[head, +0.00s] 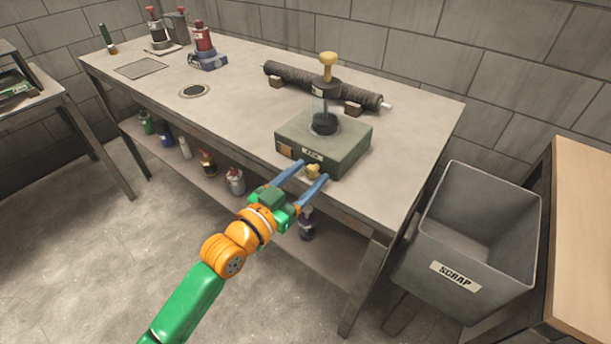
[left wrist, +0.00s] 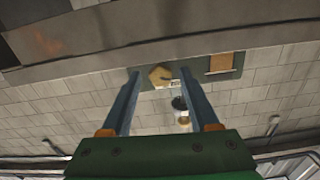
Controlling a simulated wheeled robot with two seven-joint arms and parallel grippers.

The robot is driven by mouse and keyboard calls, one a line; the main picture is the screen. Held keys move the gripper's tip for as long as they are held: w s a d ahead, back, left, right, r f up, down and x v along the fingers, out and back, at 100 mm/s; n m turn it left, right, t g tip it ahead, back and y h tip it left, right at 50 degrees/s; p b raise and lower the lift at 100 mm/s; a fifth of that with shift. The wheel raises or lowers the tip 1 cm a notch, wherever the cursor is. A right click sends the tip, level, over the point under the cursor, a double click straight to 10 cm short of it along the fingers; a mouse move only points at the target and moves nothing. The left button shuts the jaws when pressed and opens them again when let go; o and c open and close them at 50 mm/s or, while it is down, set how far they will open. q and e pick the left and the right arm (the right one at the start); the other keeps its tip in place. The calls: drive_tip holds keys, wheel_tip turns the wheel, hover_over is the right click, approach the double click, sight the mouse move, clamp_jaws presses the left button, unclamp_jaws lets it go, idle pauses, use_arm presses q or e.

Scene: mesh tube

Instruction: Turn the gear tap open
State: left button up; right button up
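The gear tap looks like a small yellow knob (head: 313,172) on the front of a green box (head: 345,150) near the front edge of the workbench. My left gripper (head: 312,170) is open, with its two blue fingers pointing at the box front. In the head view the knob shows between the fingertips. In the left wrist view the yellow knob (left wrist: 160,77) also lies between the fingertips (left wrist: 160,71), with a gap on both sides. I cannot tell exactly how deep the fingers reach around it. My right gripper is not in view.
A post with a yellow top (head: 328,66) stands on the box. A dark mesh roll (head: 320,83) lies behind it on the bench (head: 235,120). Bottles and cans line the shelf below. A grey scrap bin (head: 470,240) stands at the right.

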use_arm(q)
clamp_jaws()
drive_tip(key=n+p, duration=0.2)
drive_tip(key=n, duration=0.1)
drive_tip(key=shift+r+p, duration=0.25)
drive_tip(key=shift+p, duration=0.1)
drive_tip(key=shift+f+n, duration=0.2)
drive_tip(key=shift+n, duration=0.3)
drive_tip(key=shift+f, duration=0.1)
drive_tip(key=shift+o, duration=0.9)
unclamp_jaws()
drive_tip(key=shift+a, duration=0.1)
drive_tip(key=v, duration=0.7)
drive_tip(key=shift+a, duration=0.1)
